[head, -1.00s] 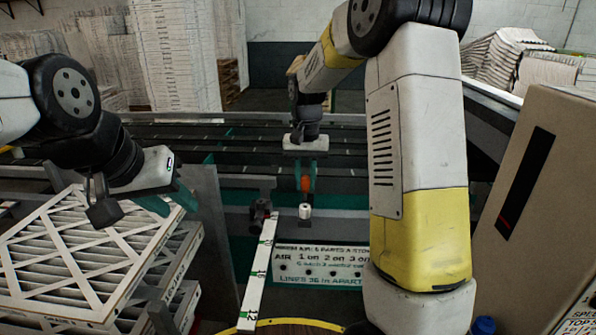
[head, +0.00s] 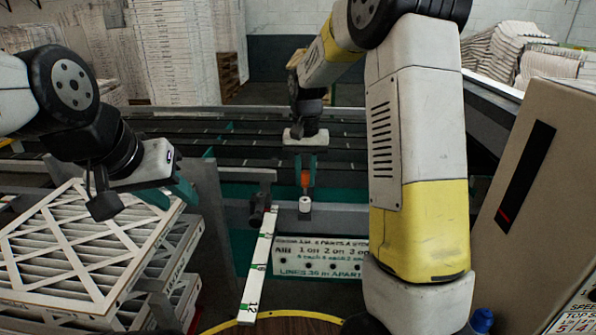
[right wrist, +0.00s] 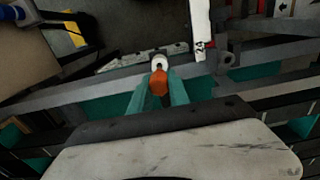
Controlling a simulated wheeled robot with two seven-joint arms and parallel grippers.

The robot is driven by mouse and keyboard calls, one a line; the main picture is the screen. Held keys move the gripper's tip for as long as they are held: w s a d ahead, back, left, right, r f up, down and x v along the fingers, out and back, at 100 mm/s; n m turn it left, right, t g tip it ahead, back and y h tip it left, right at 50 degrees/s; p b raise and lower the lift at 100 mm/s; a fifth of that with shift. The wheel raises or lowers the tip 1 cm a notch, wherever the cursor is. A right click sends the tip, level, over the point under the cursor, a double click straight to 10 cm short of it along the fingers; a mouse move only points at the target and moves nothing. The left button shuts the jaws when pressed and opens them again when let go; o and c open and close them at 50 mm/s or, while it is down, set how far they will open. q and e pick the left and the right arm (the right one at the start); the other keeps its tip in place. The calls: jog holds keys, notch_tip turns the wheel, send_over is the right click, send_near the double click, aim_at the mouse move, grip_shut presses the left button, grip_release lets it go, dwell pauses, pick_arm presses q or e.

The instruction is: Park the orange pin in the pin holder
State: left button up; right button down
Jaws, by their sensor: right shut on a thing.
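The orange pin (head: 305,179) is held between the teal fingers of my right gripper (head: 305,184), over the rail at the middle of the head view. Just below it stands a short white cylinder (head: 305,202), which looks like the pin holder. In the right wrist view the orange pin (right wrist: 159,82) sits between the fingertips (right wrist: 158,90), and the white round piece (right wrist: 159,62) shows just beyond it. I cannot tell whether the pin touches it. My left gripper (head: 169,194) appears open and empty over the stacked filters.
Stacked filters (head: 85,250) stand at the left. A white marked strip (head: 257,262) and a white sign (head: 318,257) are below the rail. A dark clamp-like part (head: 258,213) is left of the white cylinder. A tan box (head: 545,190) stands at the right.

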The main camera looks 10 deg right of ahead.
aim_at(305, 171)
jog(key=shift+f, duration=2.25)
jog(key=c, duration=1.2)
grip_release()
jog(key=shift+o, duration=0.2)
notch_tip(305, 171, up, 7)
jog(key=shift+r, duration=0.4)
